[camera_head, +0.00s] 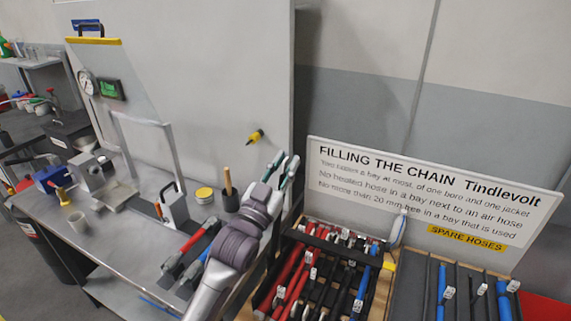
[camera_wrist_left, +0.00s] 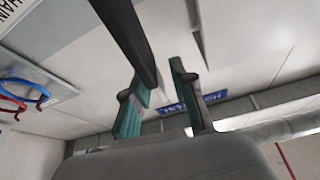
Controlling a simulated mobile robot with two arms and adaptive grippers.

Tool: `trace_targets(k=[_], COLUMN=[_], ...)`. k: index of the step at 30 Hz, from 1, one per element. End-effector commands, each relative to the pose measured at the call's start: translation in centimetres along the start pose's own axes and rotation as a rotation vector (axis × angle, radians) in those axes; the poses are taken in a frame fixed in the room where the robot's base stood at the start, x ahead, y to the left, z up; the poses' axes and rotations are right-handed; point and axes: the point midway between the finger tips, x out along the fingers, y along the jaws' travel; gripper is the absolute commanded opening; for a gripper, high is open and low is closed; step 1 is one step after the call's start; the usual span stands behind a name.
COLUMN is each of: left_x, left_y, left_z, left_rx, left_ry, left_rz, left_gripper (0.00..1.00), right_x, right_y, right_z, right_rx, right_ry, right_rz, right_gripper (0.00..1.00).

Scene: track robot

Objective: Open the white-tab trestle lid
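I cannot make out a clearly separate white-tab lid. In the head view an open case of red, black and blue hoses (camera_head: 322,262) with small white tags stands at the lower middle. A white and blue upright piece (camera_head: 398,229) is at its back right corner, and I cannot tell whether it is the tab. My left gripper (camera_head: 285,167) is raised in front of the grey wall, left of the signboard, apart from the case. In the left wrist view its two green-lined fingers (camera_wrist_left: 165,108) are apart, with nothing held between them.
The signboard (camera_head: 430,195) stands behind the hose cases. A second case (camera_head: 466,290) with blue hoses is at the lower right. The grey workbench (camera_head: 120,235) at left holds blocks, tools and a yellow-lidded tin (camera_head: 204,194). Open air lies before the wall.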

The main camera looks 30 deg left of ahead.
Motion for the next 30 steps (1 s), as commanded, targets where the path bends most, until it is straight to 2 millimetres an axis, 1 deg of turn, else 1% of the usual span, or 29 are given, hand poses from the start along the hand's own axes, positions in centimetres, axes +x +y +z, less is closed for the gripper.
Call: trace_targets(k=[8, 11, 13, 17, 21, 24, 27, 30], left_x=[0.0, -0.4, -1.1, -3.5, -6.6, -8.5, -10.1, -11.2], left_y=[0.0, 0.0, 0.0, 0.0, 0.0, 0.0, 0.0, 0.0], left_z=[-0.2, -0.1, -0.1, 0.0, 0.1, 0.1, 0.0, 0.0], left_rx=[0.0, 0.0, 0.0, 0.0, 0.0, 0.0, 0.0, 0.0], left_ry=[0.004, 0.003, 0.003, -0.001, -0.002, -0.002, -0.001, 0.001], left_rz=[0.0, 0.0, 0.0, 0.0, 0.0, 0.0, 0.0, 0.0], left_gripper=[0.31, 0.31, 0.31, 0.31, 0.31, 0.31, 0.31, 0.31], right_x=[0.0, 0.0, 0.0, 0.0, 0.0, 0.0, 0.0, 0.0], right_y=[0.1, 0.1, 0.1, 0.0, 0.0, 0.0, -0.1, -0.1], right_z=[0.1, 0.1, 0.1, 0.1, 0.1, 0.1, 0.1, 0.1], right_rx=[-0.001, -0.001, -0.001, 0.0, 0.0, 0.0, 0.0, 0.0], right_ry=[-0.001, -0.002, -0.001, -0.001, -0.001, -0.001, -0.001, -0.001], right_rz=[0.001, 0.001, 0.001, 0.0, 0.0, -0.001, -0.001, -0.001], right_gripper=[0.4, 0.4, 0.4, 0.4, 0.4, 0.4, 0.4, 0.4])
